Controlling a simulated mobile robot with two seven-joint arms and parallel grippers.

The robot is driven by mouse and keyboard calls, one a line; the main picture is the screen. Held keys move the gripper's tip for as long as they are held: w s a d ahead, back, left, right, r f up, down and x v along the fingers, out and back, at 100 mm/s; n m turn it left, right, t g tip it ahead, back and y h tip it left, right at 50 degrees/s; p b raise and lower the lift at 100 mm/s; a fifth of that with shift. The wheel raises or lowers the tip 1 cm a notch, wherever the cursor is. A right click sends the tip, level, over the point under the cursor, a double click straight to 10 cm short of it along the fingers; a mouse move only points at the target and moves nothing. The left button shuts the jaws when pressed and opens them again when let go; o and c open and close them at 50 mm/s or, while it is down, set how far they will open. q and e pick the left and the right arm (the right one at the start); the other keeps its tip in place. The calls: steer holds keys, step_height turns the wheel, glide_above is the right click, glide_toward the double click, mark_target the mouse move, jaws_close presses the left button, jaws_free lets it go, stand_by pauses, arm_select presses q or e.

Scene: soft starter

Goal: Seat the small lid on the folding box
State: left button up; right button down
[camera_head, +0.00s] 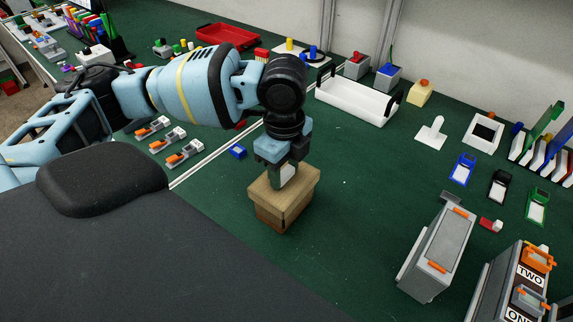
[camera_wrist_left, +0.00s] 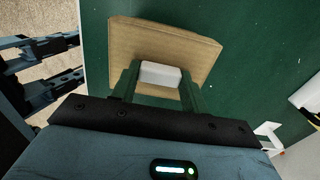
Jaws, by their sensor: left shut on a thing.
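The folding box (camera_head: 278,215) is a brown cardboard-like box standing on the green table in the middle of the head view. A lighter tan lid (camera_head: 261,192) lies over its top; it fills the upper middle of the left wrist view (camera_wrist_left: 205,45). A white block (camera_wrist_left: 160,74) stands on the lid like a handle. My left gripper (camera_head: 287,176) points down over the lid and is shut on this white block, with one finger on each side. The lid appears level on the box, but whether it is fully down is hidden. My right gripper is not in view.
A grey case (camera_head: 443,240) and labelled units (camera_head: 527,275) stand at the right. A white tray (camera_head: 350,98) and a red tray (camera_head: 225,37) are at the back. A small blue block (camera_head: 238,151) lies left of the box. The table is clear just right of the box.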

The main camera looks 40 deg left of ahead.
arm_select(q)
steer(key=shift+f, duration=1.55)
stand_by(2.1)
steer(key=shift+f, duration=0.2)
stand_by(3.2)
steer(key=o, duration=1)
steer(key=shift+o, duration=0.2)
